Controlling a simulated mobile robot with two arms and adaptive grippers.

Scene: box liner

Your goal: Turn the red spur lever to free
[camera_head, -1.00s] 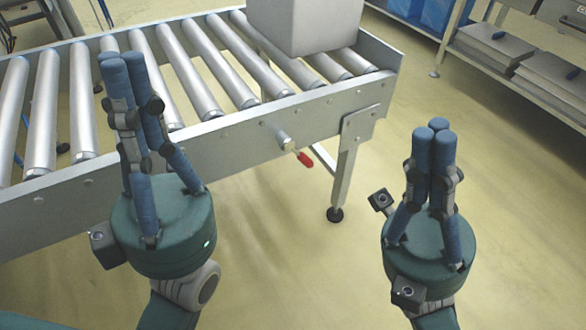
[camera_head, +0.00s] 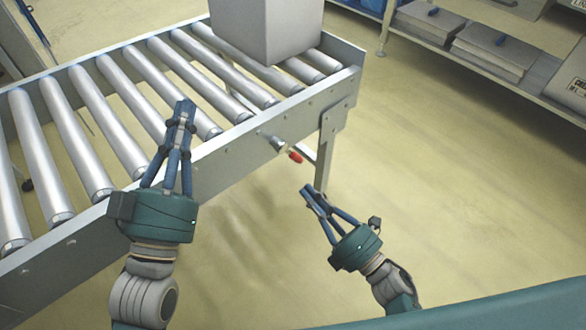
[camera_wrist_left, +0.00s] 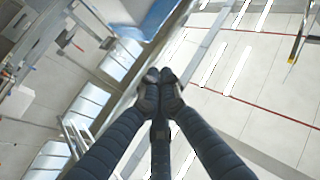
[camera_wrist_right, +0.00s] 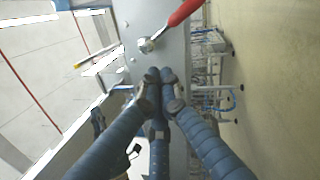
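The red spur lever (camera_head: 295,156) sticks out from the conveyor's side rail, on a metal pivot near the rail's right end. In the right wrist view its red handle (camera_wrist_right: 184,11) points up and right from the bolt. My right gripper (camera_head: 309,191) is below and slightly right of the lever in the head view, apart from it. Its fingers are drawn together with nothing between them; they also show in the right wrist view (camera_wrist_right: 161,76). My left gripper (camera_head: 184,107) is shut and empty in front of the rollers; its fingertips meet in the left wrist view (camera_wrist_left: 160,77).
The roller conveyor (camera_head: 240,149) runs from lower left to upper centre, with a grey box (camera_head: 270,30) on its far end. A conveyor leg (camera_head: 327,145) stands just right of the lever. A shelf (camera_head: 440,55) is at the upper right. The floor (camera_head: 440,180) between is clear.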

